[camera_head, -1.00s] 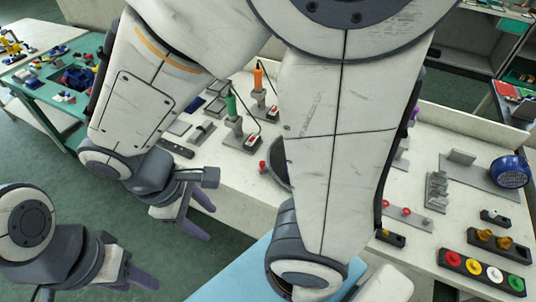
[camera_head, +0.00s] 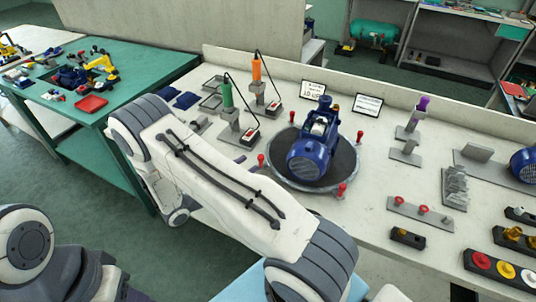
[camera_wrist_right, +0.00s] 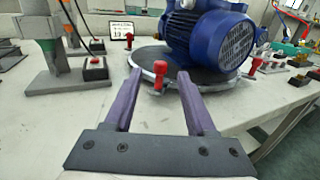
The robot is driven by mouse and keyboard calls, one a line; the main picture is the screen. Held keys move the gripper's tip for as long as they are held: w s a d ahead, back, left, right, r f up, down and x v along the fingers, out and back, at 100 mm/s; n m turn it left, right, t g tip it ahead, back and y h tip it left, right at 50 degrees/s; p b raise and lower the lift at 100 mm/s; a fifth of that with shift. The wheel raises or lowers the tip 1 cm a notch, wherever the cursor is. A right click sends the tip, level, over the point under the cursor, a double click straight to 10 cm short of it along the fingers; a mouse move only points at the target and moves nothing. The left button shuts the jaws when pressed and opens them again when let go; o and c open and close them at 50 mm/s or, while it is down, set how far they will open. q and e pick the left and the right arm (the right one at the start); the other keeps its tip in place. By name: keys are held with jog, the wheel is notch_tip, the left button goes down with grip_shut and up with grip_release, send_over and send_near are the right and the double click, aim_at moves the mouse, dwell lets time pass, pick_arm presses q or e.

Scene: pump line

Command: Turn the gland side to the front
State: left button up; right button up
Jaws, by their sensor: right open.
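A blue pump unit (camera_head: 318,145) stands on a round dark turntable (camera_head: 338,178) with a grey rim. In the head view its round blue motor end faces the front left; a grey part and a blue cap sit behind. The gland is not clear to me. Red knobs stand around the rim; the left one (camera_head: 261,160) also shows in the wrist view (camera_wrist_right: 159,75). My right gripper (camera_wrist_right: 159,82) is open, its fingers pointing at the turntable, one either side of this knob in the picture. My arm mostly hides it in the head view. My left gripper (camera_head: 125,290) is partly visible at lower left.
Green and orange handled tools (camera_head: 228,95) on stands are left of the turntable. Two signs (camera_head: 313,90) stand behind it. A red-knobbed bar (camera_head: 421,212) and coloured buttons (camera_head: 497,269) are at right. A green table (camera_head: 130,75) is at far left.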

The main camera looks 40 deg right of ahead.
aim_at(268, 161)
jog(key=d+p, duration=0.2)
jog(key=d, duration=0.7)
jog(key=shift+d, duration=0.25)
grip_shut()
dwell(1.0)
